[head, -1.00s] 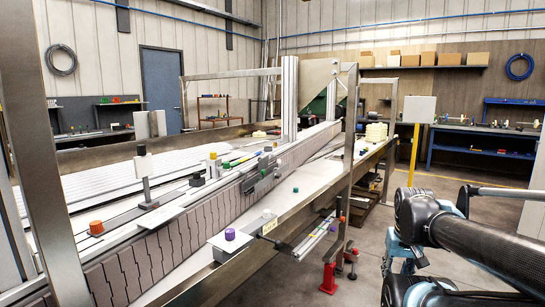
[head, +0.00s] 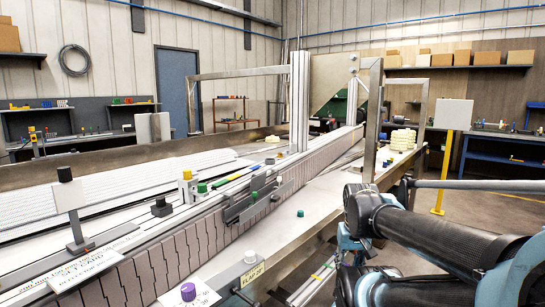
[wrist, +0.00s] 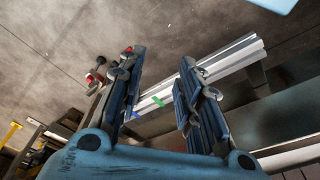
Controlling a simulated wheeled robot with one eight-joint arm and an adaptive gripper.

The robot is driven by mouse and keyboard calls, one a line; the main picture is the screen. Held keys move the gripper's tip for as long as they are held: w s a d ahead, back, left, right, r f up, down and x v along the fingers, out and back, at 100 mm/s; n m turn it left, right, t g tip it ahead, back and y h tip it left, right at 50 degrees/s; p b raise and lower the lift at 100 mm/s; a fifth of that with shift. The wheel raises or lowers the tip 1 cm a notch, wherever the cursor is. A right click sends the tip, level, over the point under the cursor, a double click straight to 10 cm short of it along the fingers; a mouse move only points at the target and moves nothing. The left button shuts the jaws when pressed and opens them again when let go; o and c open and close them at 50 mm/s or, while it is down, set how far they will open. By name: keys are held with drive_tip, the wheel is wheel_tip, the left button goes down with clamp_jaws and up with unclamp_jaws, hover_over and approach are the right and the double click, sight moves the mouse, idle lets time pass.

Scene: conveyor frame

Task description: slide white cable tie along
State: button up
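I cannot make out a white cable tie for certain in either view. In the wrist view a pale metal rail (wrist: 228,62) runs diagonally behind my gripper (wrist: 163,57), with a green band (wrist: 163,100) and a blue band (wrist: 136,114) beside it or on it. My gripper is open, its two dark blue fingers well apart, with nothing seen between the tips. The rail lies beyond the fingers; I cannot tell how far. In the head view my arm fills the lower right and my gripper does not show.
The long conveyor frame (head: 225,236) runs from lower left to the back. A purple knob (head: 188,291) and a "FLAP 02" label (head: 251,274) are at its near edge. A metal upright (head: 372,115) stands before my arm. A yellow post (head: 443,172) stands at right, with open floor beside it.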

drive_tip(key=shift+w, duration=0.2)
wheel_tip(320, 180, up, 26)
drive_tip(key=n+g, duration=0.2)
drive_tip(key=n, duration=1)
hover_over(279, 179)
drive_tip(key=w, duration=0.1)
drive_tip(key=shift+d+r, duration=0.15)
drive_tip(key=shift+w+f+n, duration=0.15)
drive_tip(key=shift+f+n, duration=0.15)
wheel_tip(279, 179, down, 8)
drive_tip(key=shift+r, duration=0.4)
clamp_jaws()
